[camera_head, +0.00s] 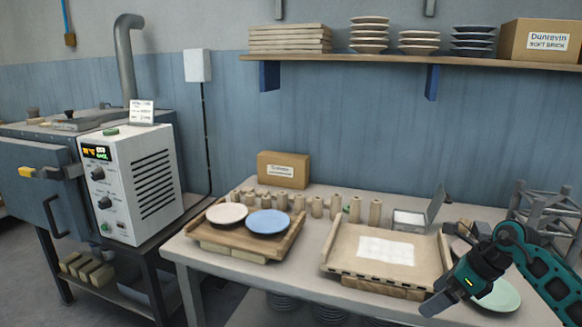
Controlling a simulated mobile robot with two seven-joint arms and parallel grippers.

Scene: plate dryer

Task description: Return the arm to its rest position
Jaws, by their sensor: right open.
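My right arm comes in from the right edge, and its open, empty gripper (434,304) points down and left over the front right of the table. It overlaps the front right corner of the right wooden tray (345,240) in the picture. A pale green plate (503,297) lies just right of the gripper, partly hidden behind my arm. A pinkish-white plate (226,213) and a blue plate (268,221) lie side by side on the left wooden tray (236,240). A white sheet (386,250) lies on the right tray. My left gripper is out of view.
Several small clay posts (317,207) stand behind the trays. A small open box (409,219) and a grey metal rack (548,213) stand at the back right. A cardboard box (283,169) stands against the wall. The kiln (38,180) is at left. A shelf (400,62) hangs above.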

